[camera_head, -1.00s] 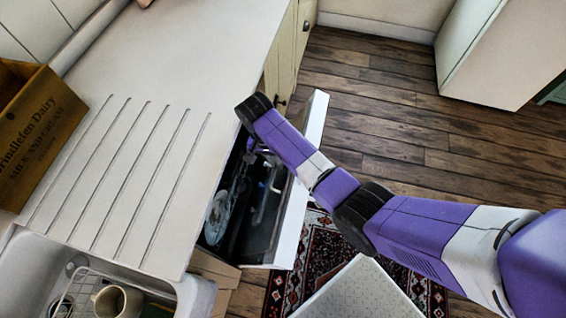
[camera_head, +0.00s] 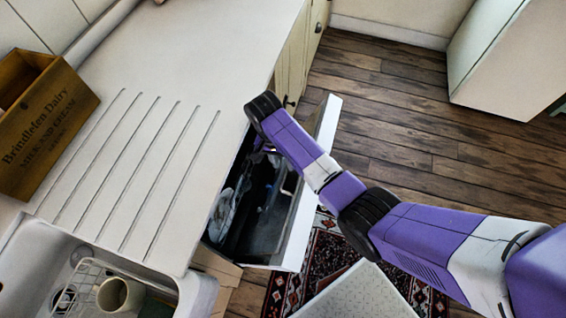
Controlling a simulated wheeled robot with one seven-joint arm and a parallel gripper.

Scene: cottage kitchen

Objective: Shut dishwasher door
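The dishwasher door (camera_head: 312,196) is white-edged and stands partly open, tilted out from under the counter. Its dark inside (camera_head: 268,232) shows between the counter edge and the door, with a clear round item and dark parts in it. My purple and white arm reaches across the top of the door from the right. Its far end is at the counter edge, above the opening. My gripper is hidden below the arm's end, so its fingers and its touch on the door cannot be made out.
The counter (camera_head: 200,60) has drain grooves and a wooden crate (camera_head: 45,125) at the left. A sink (camera_head: 40,262) with a rack and mug (camera_head: 118,294) is at the lower left. A patterned rug (camera_head: 330,255) lies on the wooden floor, which is clear at the upper right.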

